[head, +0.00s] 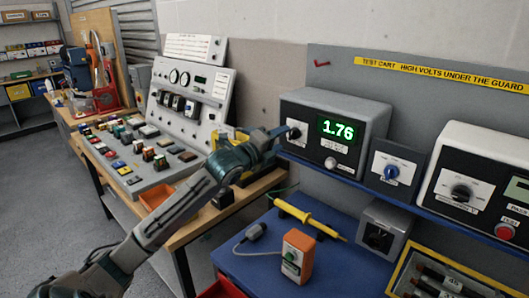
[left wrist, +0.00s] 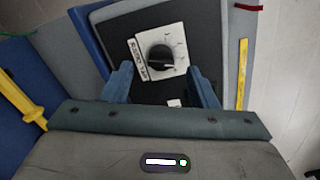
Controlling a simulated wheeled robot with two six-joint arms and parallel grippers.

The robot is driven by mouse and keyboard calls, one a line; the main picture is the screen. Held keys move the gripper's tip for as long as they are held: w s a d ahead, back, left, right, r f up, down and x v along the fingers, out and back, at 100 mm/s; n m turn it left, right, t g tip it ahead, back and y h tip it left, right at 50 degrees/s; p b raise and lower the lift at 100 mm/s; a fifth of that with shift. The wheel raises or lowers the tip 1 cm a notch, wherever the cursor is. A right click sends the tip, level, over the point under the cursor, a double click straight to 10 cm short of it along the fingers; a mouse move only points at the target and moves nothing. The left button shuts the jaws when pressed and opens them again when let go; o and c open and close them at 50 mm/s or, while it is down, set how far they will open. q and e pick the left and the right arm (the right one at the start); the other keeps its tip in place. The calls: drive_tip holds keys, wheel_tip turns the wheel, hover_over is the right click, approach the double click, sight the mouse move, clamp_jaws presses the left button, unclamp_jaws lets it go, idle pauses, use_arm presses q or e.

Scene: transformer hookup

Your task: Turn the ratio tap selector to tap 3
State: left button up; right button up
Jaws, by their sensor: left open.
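The tap selector is a black knob (left wrist: 161,58) on a white dial plate (left wrist: 176,36) in the left wrist view. It is on the front of the grey meter box (head: 345,105), whose green display reads 1.76. In the head view the knob (head: 294,133) shows just past my fingertips. My left gripper (head: 280,134) is open in front of it. In the left wrist view the two blue fingers (left wrist: 158,78) stand apart, one on each side of the dial's lower part. I cannot tell whether they touch the knob. The dial's tap marks are too small to read. My right gripper is out of view.
A small box with a blue knob (head: 391,172) and a larger white unit with a black knob (head: 461,193) share the shelf to the right. Below, a yellow probe (head: 310,217) and an orange box (head: 297,257) lie on the blue surface. A sloped control panel (head: 190,100) stands left.

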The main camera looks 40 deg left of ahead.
use_arm(q)
drive_tip(key=s+b, duration=0.4)
drive_tip(key=s, duration=0.2)
drive_tip(key=shift+s+a, duration=0.15)
drive_tip(key=shift+s, duration=0.15)
idle(0.6)
